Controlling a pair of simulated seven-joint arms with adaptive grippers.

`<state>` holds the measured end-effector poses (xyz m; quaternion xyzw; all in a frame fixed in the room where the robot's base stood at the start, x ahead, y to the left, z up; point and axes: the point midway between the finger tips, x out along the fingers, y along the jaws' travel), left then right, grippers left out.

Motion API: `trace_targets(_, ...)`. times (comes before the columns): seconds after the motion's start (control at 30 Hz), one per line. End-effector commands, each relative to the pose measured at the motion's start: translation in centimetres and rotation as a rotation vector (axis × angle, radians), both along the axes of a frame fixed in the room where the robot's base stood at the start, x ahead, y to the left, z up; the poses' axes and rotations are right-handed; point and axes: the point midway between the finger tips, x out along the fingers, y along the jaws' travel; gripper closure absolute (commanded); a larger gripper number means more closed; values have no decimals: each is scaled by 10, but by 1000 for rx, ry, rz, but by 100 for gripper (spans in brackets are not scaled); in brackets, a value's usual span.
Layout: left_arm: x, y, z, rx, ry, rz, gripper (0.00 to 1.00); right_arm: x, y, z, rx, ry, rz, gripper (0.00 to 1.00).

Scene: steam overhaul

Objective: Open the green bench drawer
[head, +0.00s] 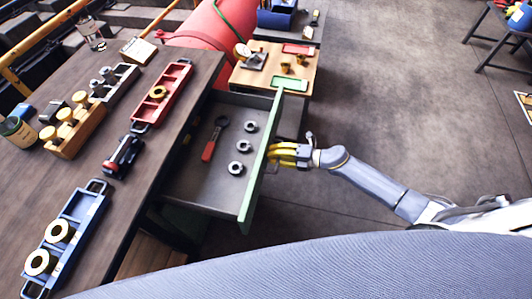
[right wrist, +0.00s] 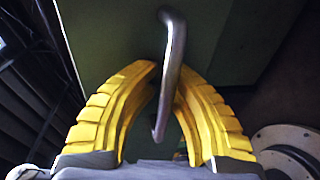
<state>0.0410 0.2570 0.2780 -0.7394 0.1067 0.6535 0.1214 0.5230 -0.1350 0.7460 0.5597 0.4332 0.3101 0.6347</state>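The green bench drawer stands well out from the bench, its green front panel (head: 260,165) facing right and its grey tray (head: 205,185) exposed. A red-handled wrench (head: 209,148) and three metal rings (head: 243,146) lie inside. My right gripper (head: 272,153) is at the outer side of the front panel. In the right wrist view, its yellow fingers (right wrist: 166,72) curve in close on both sides of the metal bar handle (right wrist: 172,50), shut on it. The handle is hidden behind the gripper in the head view. My left gripper is not in view.
The dark bench top (head: 100,195) holds a blue tray (head: 75,225), a red tray (head: 170,85) and a wooden block with knobs (head: 72,130). A small wooden table (head: 250,78) stands beyond the drawer's far end. The floor (head: 400,120) to the right is largely clear.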

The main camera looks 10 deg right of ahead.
Motion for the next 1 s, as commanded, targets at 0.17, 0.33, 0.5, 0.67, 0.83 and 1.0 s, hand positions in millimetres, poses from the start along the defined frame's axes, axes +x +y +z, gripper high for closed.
trace_targets(0.17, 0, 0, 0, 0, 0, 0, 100, 0, 1, 0, 1, 0, 1, 74)
trace_targets(0.33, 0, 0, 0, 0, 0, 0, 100, 0, 1, 0, 0, 0, 0, 66)
trace_targets(0.5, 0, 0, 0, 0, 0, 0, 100, 0, 1, 0, 0, 0, 1, 66)
trace_targets(0.67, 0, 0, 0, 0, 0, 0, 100, -3, -5, 1, -1, 0, 0, 66)
trace_targets(0.83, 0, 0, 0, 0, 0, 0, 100, -7, -15, 3, -2, 1, 0, 66)
trace_targets(1.0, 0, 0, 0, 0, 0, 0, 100, -12, -23, 5, -1, 0, 0, 66)
